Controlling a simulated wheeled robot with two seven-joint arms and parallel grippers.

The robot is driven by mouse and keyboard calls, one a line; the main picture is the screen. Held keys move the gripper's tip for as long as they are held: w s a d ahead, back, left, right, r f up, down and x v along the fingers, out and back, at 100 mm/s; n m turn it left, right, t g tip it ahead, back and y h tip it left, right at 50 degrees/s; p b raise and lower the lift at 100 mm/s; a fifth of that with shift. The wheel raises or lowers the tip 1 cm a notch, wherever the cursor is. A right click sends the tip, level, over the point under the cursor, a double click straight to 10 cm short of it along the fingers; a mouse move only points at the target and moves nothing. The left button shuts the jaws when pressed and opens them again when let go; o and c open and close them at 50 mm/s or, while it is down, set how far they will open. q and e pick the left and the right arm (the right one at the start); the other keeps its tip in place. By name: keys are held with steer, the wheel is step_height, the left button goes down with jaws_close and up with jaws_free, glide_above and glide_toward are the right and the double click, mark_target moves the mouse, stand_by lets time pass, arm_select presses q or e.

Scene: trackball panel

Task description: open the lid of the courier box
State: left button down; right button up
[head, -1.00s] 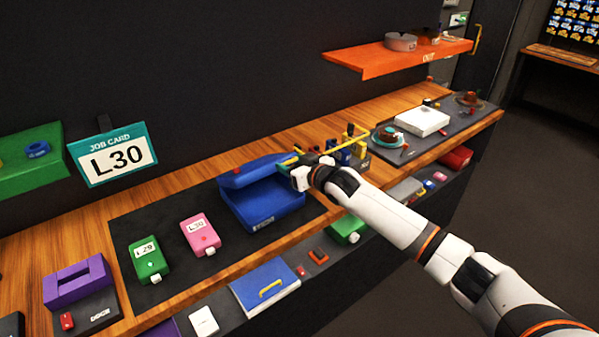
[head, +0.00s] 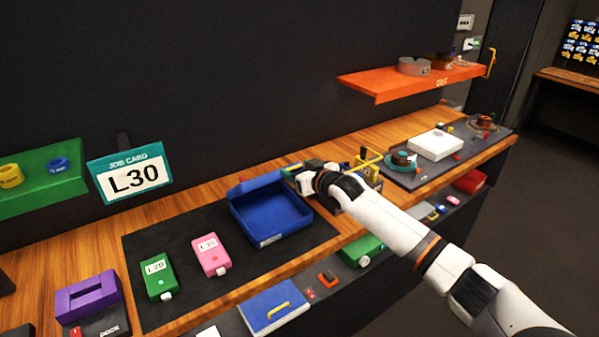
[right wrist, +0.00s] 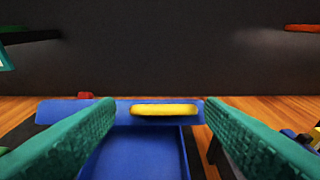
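The blue courier box (head: 272,216) stands on the dark mat with its inside showing and empty. Its lid (head: 258,181) is raised at the back edge. In the right wrist view the lid (right wrist: 80,110) shows as a band across the middle with a yellow handle (right wrist: 163,109). My right gripper (head: 289,171) is at the box's back right corner, close to the lid. In the wrist view its green fingers (right wrist: 159,103) are wide apart, with the handle seen between them and nothing gripped. My left gripper is not in view.
A green case (head: 158,277) and a pink case (head: 210,255) lie left of the box. A purple block (head: 90,297) is farther left. An orange shelf (head: 400,82) hangs at the back right.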

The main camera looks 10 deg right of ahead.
steer(key=shift+s+f, duration=0.1)
steer(key=shift+s, duration=0.05)
steer(key=b+v, duration=0.3)
steer(key=v, duration=0.9)
stand_by(0.3)
